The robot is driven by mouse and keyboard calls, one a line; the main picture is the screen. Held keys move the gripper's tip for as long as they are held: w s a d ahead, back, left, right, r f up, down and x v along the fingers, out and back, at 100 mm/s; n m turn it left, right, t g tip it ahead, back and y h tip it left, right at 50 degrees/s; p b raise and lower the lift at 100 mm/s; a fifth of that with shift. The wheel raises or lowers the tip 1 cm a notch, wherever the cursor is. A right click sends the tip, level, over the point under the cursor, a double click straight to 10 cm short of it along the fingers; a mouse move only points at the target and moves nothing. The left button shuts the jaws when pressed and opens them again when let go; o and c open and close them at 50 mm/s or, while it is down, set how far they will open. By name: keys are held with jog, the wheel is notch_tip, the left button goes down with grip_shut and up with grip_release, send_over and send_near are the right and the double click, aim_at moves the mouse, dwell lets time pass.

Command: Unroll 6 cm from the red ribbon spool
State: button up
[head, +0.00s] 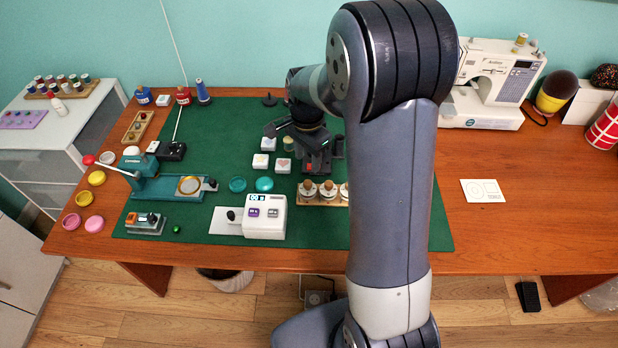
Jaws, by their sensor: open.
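My gripper (318,160) hangs over the middle of the green mat (230,130). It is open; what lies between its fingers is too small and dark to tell. No thing can be made out for certain as a red ribbon spool. A small red object with a dark top (183,96) stands at the mat's back left, well left of my gripper. My arm hides part of the mat's right side.
A white label machine (265,217), a teal press (160,187) and a wooden rack of stamps (323,204) stand on the mat. A sewing machine (490,85) stands back right. The table's front right (530,235) is clear.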

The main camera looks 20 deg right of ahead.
aim_at(308, 182)
notch_tip(308, 182, down, 9)
jog(key=shift+f, duration=0.1)
jog(key=shift+c, duration=0.2)
grip_shut()
dwell(0.5)
